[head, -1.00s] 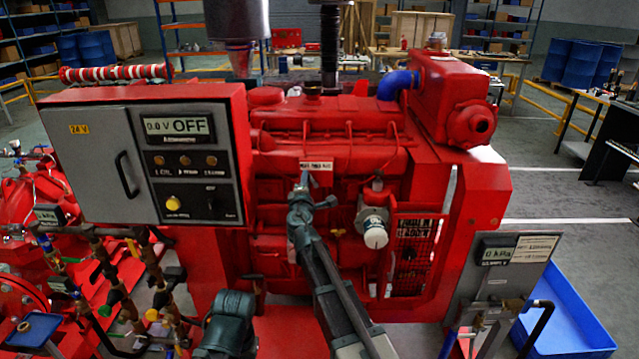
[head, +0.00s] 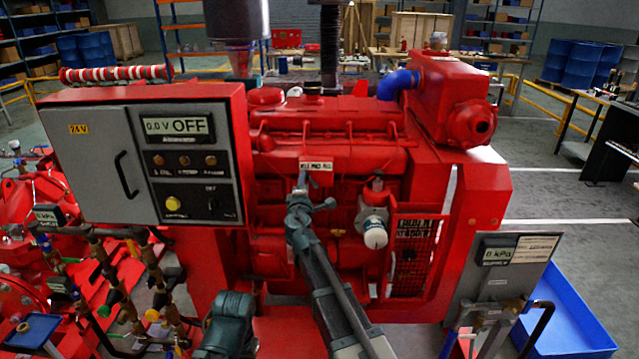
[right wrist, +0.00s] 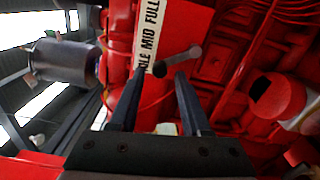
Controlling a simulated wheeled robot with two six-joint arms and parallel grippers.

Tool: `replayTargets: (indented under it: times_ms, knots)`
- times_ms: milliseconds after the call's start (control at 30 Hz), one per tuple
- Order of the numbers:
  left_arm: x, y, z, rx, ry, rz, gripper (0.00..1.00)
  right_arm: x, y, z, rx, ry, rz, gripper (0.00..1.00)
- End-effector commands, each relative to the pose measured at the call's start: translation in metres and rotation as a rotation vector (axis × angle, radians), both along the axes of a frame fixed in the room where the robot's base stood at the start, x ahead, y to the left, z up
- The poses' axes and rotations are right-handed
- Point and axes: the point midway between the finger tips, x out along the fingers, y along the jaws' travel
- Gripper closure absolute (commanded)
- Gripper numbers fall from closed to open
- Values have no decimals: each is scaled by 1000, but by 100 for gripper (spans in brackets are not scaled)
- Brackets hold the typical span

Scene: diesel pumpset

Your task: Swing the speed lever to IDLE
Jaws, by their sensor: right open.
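The IDLE–MID–FULL label (right wrist: 150,42) is a white strip on the red engine in the right wrist view. It also shows in the head view (head: 316,166). A short grey rod, apparently the speed lever (right wrist: 178,60), lies beside the label's IDLE end. Its dark round end appears between my right fingertips; I cannot tell whether either finger touches it. My right gripper (right wrist: 159,72) is open, its two dark fingers pointing at the engine. In the head view my right gripper (head: 301,183) is just below the label and covers the lever.
The grey control panel (head: 190,165) reads OFF, left of the engine. A white-capped red fitting (head: 374,232) sits right of my right gripper. A grey kPa panel (head: 500,275) and blue bin (head: 575,320) stand at the lower right. A silver cylinder (right wrist: 65,62) shows in the wrist view.

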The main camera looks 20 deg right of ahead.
Motion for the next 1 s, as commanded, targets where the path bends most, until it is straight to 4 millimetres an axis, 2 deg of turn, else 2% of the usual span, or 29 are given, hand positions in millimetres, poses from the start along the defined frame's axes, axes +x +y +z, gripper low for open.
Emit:
replayTargets:
  times_ms: [633,1000]
  knots:
    - [0,0,0,0,0,0,100,-49,14,0,0,0,1,52]
    - [0,0,0,0,0,0,100,-52,14,0,5,0,-3,52]
